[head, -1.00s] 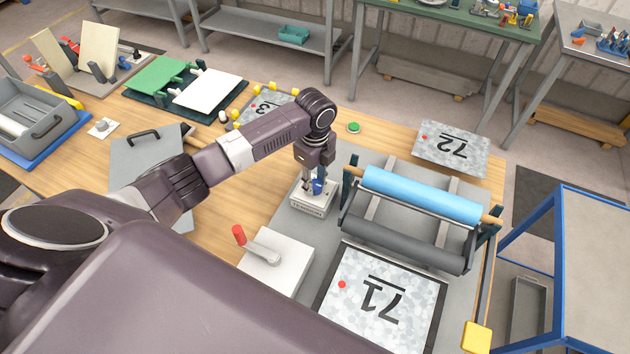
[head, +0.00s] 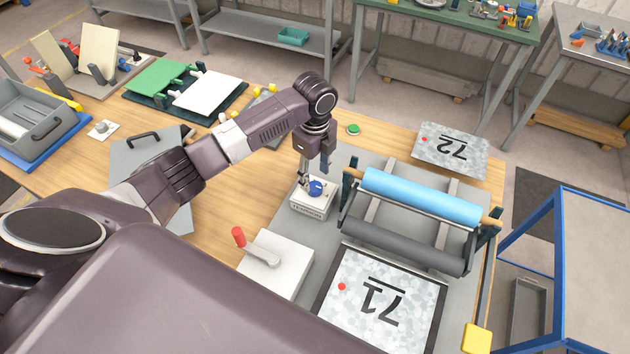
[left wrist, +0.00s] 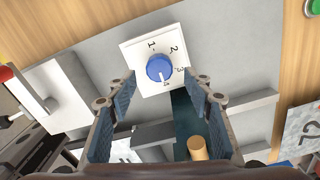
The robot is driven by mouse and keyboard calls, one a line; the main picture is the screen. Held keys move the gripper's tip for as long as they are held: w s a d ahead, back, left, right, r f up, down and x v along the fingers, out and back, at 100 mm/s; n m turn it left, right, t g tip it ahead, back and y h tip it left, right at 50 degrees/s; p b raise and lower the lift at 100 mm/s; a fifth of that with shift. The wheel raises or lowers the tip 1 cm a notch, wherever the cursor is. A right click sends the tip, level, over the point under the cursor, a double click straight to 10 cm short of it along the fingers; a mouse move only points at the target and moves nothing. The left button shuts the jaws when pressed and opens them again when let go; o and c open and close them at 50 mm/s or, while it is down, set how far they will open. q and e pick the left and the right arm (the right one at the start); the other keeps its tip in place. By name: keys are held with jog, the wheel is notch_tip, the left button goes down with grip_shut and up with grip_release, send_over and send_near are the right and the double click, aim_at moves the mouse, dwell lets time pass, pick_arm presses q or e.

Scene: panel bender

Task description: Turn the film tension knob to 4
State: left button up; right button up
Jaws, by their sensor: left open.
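The blue tension knob (head: 315,188) sits on a small white box (head: 312,204) on the grey plate, left of the film roller. In the left wrist view the knob (left wrist: 158,66) is on a white dial face (left wrist: 136,57) with marks 1, 2, 3 and 4. The white line on the knob points towards the 4. My left gripper (head: 305,174) is open and empty, just above and behind the knob, apart from it. Its two fingers (left wrist: 162,88) are spread wide in the left wrist view. My right gripper is not in view.
The blue film roll (head: 420,195) on its stand is close on the right. A white block with a red-handled lever (head: 262,255) is in front. Sheet 71 (head: 385,290) lies at the front and sheet 72 (head: 450,150) behind. A green button (head: 353,129) is at the table's back.

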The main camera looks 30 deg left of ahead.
aim_at(315, 186)
pick_arm(q)
notch_tip(315, 186, up, 8)
jog(key=shift+f, duration=0.15)
dwell(0.6)
